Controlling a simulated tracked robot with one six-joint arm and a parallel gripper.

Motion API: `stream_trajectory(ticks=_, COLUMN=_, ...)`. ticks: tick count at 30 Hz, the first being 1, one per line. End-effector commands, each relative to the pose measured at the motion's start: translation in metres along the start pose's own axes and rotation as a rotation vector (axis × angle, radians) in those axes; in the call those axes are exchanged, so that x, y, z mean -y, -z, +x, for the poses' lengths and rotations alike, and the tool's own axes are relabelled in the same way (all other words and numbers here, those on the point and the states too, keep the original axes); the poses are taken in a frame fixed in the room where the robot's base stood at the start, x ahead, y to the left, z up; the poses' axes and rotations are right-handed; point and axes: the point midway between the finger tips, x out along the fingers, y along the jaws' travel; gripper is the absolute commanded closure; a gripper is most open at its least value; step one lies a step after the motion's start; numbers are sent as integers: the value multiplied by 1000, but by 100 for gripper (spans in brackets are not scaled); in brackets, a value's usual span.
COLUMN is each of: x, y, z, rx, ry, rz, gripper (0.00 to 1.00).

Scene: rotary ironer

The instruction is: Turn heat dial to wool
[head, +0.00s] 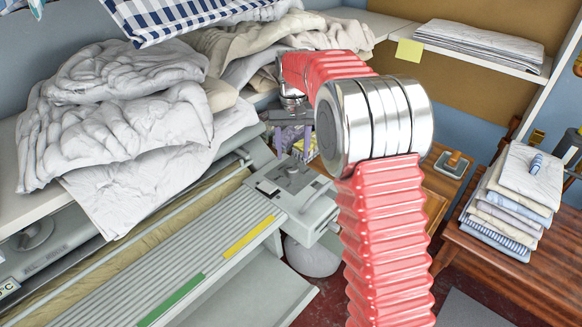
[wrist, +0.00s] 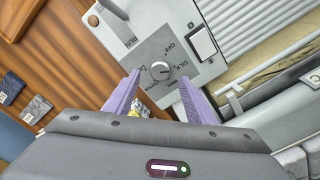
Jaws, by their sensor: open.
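The heat dial (wrist: 160,70) is a small round silver knob on a grey square plate (wrist: 148,50) of the ironer's control box. Printed words ring it; OFF and SILK can be read, the others are too small or partly covered. I cannot tell which word the dial's mark points at. My gripper (wrist: 158,77) is open, its two purple fingers on either side of the dial in the wrist view, with no clear contact.
A white rocker switch (wrist: 202,42) and a RUN label are near the dial. The ironer's ribbed board (head: 160,275) extends left. White laundry (head: 130,110) is heaped behind it. Folded linen (head: 515,195) is stacked on a wooden table at right.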

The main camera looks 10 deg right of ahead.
Motion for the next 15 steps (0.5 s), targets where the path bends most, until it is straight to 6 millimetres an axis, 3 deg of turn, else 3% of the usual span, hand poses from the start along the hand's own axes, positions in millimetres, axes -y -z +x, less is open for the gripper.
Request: stream_trajectory(ticks=15, x=1, y=0, z=62, rx=1, ry=0, rz=-2, gripper=50)
